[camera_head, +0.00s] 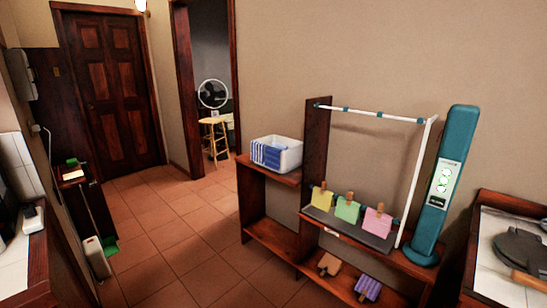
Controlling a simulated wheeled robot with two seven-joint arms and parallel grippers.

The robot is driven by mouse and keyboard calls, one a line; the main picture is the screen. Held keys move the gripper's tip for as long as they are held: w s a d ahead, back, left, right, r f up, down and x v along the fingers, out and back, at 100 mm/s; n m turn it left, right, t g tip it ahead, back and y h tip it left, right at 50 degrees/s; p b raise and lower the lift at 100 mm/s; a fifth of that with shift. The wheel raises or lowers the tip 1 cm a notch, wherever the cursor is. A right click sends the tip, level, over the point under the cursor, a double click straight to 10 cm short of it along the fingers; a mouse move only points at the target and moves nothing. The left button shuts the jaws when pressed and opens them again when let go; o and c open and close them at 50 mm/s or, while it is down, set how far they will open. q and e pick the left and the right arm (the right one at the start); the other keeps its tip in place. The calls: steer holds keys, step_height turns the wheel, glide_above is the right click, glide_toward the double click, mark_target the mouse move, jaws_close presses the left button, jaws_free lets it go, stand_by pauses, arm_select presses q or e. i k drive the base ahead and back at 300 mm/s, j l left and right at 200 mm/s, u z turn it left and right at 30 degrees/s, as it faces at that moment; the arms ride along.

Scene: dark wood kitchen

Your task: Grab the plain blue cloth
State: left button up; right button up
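A blue cloth (266,155) hangs over the front left of a white basket (291,155). It shows pale vertical lines, and I cannot tell whether these are a pattern or folds. No other blue cloth is clear in view. The basket stands on the upper left shelf (262,174) of a dark wood unit against the wall. Neither of my grippers is in view.
Counters flank both sides. The tiled floor (170,245) is open on the left.

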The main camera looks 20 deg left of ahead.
mark_target(272, 154)
steer(key=i+j, duration=1.25)
steer(key=i, duration=0.25)
